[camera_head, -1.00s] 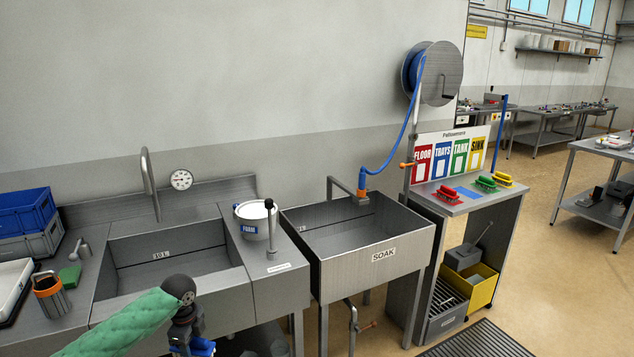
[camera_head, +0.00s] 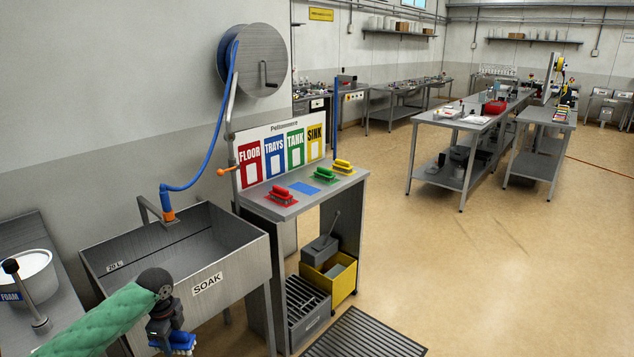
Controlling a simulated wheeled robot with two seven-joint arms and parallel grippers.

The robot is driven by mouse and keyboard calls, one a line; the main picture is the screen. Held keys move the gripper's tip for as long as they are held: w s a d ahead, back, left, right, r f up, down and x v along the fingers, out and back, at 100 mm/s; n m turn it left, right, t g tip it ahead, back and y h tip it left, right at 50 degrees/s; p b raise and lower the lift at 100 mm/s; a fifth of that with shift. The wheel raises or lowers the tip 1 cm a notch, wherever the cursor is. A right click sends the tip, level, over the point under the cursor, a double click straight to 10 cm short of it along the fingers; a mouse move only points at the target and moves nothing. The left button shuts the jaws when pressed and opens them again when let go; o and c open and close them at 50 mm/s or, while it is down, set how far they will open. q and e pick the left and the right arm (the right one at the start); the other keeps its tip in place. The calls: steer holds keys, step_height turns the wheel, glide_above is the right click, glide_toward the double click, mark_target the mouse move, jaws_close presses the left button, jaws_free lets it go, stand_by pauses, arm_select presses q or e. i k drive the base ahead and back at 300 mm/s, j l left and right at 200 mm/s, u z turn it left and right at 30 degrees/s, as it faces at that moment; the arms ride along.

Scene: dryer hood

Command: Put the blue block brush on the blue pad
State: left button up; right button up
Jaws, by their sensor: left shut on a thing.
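My left gripper (camera_head: 168,332) comes in at the bottom left on a green-sleeved arm. It points down and is shut on the blue block brush (camera_head: 177,346), which shows partly at the bottom edge, in front of the soak sink. The blue pad (camera_head: 304,188) lies bare on the grey shelf top (camera_head: 345,183) under the colour-coded board. It sits between the red brush (camera_head: 281,194) on its red pad and the green brush (camera_head: 325,175) on its green pad. A yellow brush (camera_head: 343,166) is at the far end. The held brush is well apart from the blue pad. My right gripper is not in view.
The soak sink (camera_head: 240,252) stands between my left arm and the shelf. A blue hose (camera_head: 222,150) hangs from a reel above it. A yellow bin (camera_head: 340,285) and a grey crate (camera_head: 309,318) sit below the shelf. The floor to the right is open.

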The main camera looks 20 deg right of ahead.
mark_target(304, 188)
steer(key=i+l, duration=0.25)
steer(key=l, duration=0.2)
steer(key=i+l, duration=0.3)
steer(key=l, duration=0.15)
steer(key=i+l, duration=0.25)
steer(key=l, duration=0.2)
steer(key=i+l, duration=0.25)
steer(key=l, duration=0.2)
